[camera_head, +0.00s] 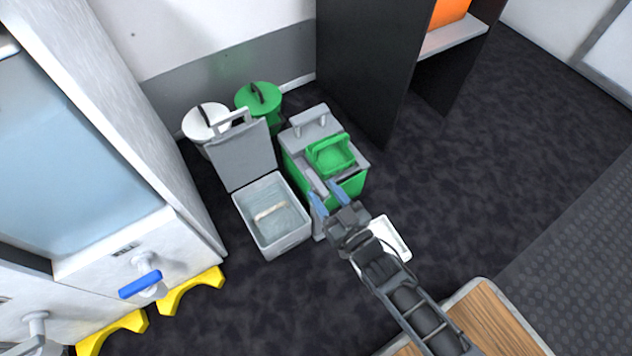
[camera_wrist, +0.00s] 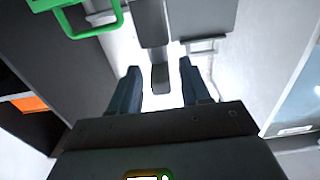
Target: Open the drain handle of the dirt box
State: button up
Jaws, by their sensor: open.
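A green box with a grey top (camera_head: 345,190), probably the dirt box, stands on the floor near the middle of the head view. A green basket-like part with a handle (camera_head: 330,155) sits on its top. My gripper (camera_head: 329,197) is open at the box's near side, its two fingers apart. In the wrist view, a grey lever-like piece (camera_wrist: 160,77) reaches down between the spread fingers (camera_wrist: 161,92), apart from both. I cannot tell for certain whether it is the drain handle. The gripper and arm hide part of the box's near side.
A grey bin (camera_head: 272,240) with its lid raised stands left of the green box. White (camera_head: 203,120) and green (camera_head: 258,97) lidded bins stand behind. A white tray (camera_head: 390,238) lies under my arm. A blue-handled valve (camera_head: 140,285) is at left. Dark floor is clear at right.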

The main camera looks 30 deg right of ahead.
aim_at(316, 183)
jog(key=shift+w+b, duration=0.5)
jog(key=shift+w, duration=1.6)
jog(key=shift+c, duration=0.2)
grip_shut()
